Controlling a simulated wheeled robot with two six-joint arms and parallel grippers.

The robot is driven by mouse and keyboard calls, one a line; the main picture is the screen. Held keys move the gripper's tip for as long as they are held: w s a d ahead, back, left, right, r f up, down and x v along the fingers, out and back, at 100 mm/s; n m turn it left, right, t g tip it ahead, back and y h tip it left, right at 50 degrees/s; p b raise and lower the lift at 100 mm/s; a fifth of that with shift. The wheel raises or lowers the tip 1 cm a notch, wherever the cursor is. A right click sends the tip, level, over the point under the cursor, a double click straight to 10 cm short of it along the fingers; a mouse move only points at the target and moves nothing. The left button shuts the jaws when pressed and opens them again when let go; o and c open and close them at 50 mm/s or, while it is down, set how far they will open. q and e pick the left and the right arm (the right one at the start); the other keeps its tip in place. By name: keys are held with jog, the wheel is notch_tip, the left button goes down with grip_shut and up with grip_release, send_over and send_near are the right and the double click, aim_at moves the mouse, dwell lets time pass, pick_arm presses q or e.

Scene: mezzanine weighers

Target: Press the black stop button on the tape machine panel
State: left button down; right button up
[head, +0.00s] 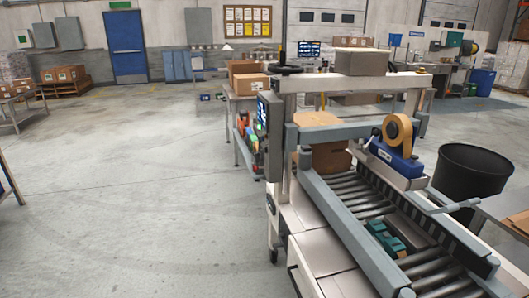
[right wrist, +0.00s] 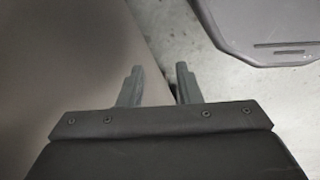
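The tape machine (head: 333,202) stands at the right of the head view, with a roller bed and side rails. Its panel (head: 271,140) is a dark upright box on the machine's left side, seen nearly edge-on, with a lit screen (head: 262,113). I cannot make out the black stop button in either view. My right gripper (right wrist: 160,78) shows in the right wrist view, its two fingers apart with nothing between them. It is not in the head view, so its place relative to the panel cannot be told. My left gripper is in neither view.
A blue tape head with a tan roll (head: 397,132) sits over the rollers, and a cardboard box (head: 332,160) is on the bed. A black bin (head: 472,172) stands at the right. The concrete floor (head: 140,190) left of the machine is clear.

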jog(key=shift+a, duration=0.1)
grip_shut()
jog(key=shift+d, duration=0.3)
dwell(0.9)
